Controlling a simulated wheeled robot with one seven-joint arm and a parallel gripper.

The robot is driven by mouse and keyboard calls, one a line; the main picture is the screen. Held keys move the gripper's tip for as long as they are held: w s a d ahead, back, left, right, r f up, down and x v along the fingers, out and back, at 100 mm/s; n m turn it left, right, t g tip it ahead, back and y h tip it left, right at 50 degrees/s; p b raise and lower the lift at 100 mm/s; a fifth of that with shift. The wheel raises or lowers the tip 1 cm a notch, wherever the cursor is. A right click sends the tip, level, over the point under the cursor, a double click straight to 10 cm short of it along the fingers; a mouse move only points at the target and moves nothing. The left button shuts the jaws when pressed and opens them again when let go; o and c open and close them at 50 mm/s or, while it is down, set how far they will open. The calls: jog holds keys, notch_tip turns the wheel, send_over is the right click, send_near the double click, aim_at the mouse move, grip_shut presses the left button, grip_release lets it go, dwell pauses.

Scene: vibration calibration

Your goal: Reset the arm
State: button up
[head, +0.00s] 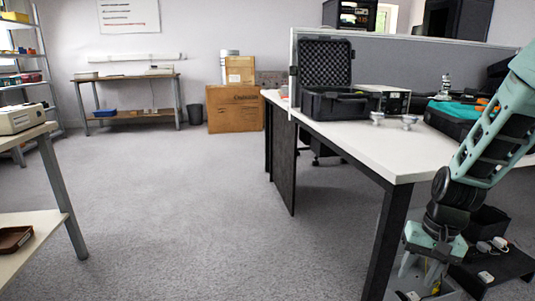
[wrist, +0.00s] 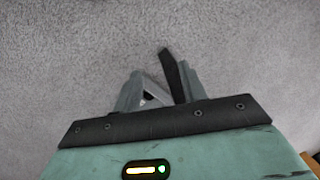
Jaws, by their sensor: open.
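My arm (head: 488,135) comes in from the right edge of the head view. It bends at a dark joint and hangs down past the right front corner of the white-topped desk. My gripper (head: 425,285) points downward, low beside the desk leg and near the floor. In the wrist view, my gripper (wrist: 153,78) is open, with grey carpet beyond the fingers. Nothing shows between the fingers.
The desk (head: 395,155) carries an open black case (head: 340,103), two small metal parts (head: 393,120) and a teal-black bag (head: 455,118). A low dark platform (head: 500,270) stands close to my gripper. The carpet (head: 190,200) at centre is clear.

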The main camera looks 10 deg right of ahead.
jog(key=s+a+r+n+t+h, duration=0.2)
jog(key=s+a+r+n+t, duration=0.1)
jog(key=s+a+r+n, duration=0.35)
jog(key=s+a+r+n+g+p, duration=0.1)
jog(key=s+a+r+n+g, duration=0.15)
jog(key=s+a, duration=0.5)
jog(key=s+a+r+n+g+p, duration=0.1)
jog(key=s+a+r+n, duration=0.25)
jog(key=a, duration=0.75)
notch_tip(320, 180, up, 36)
jog(key=p, duration=3.7)
jog(key=shift+s+d+y, duration=0.2)
jog(key=shift+d+y, duration=0.05)
jog(key=shift+y, duration=0.15)
